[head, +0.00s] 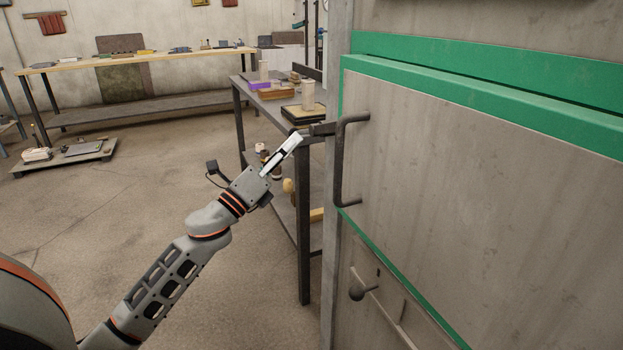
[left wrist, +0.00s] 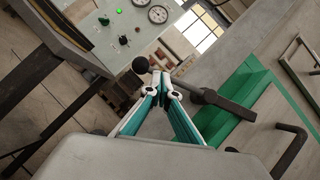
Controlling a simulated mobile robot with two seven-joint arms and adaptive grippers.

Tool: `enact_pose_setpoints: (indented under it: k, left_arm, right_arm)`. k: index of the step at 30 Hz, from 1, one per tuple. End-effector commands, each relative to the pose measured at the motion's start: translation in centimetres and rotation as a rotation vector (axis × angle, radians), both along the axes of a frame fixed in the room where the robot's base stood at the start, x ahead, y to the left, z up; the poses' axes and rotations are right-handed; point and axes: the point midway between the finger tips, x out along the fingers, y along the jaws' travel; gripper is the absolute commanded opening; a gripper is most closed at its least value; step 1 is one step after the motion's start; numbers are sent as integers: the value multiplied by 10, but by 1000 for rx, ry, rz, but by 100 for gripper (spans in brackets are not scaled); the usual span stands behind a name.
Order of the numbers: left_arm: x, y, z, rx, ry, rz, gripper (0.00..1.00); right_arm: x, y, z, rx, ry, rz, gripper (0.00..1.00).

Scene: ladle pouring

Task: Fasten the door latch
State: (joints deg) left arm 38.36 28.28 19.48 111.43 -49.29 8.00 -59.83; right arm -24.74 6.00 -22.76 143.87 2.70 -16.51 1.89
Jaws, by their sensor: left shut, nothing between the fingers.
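The large grey door (head: 480,190) with green edging fills the right of the head view; I cannot tell whether it sits fully flush. A dark bracket handle (head: 341,165) is on its left side and also shows in the left wrist view (left wrist: 291,150). The dark latch lever (head: 322,129) stands beside the handle. In the left wrist view it is a bar (left wrist: 228,106) ending in a ball knob (left wrist: 140,65). My left gripper (head: 296,138) is shut and empty, its fingertips (left wrist: 166,77) at the lever's rod near the knob. Contact is unclear. My right gripper is out of view.
A shelf table (head: 302,200) with boxes and small items stands just behind the left arm. A control panel (left wrist: 128,38) with gauges shows in the left wrist view. Open floor (head: 130,215) lies left.

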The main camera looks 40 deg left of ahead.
Motion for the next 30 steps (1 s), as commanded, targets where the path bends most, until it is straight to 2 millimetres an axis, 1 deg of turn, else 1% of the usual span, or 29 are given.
enact_pose_setpoints:
  k: [2,9,18,30]
  left_arm:
    - [1,2,5,2,1,0,0]
    - [3,5,16,129,-52,1,0]
    - [3,6,24,124,-50,1,0]
    - [3,6,25,123,-50,1,0]
  right_arm:
    - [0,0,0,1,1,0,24]
    - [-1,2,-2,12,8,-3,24]
    - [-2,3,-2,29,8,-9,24]
    - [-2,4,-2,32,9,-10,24]
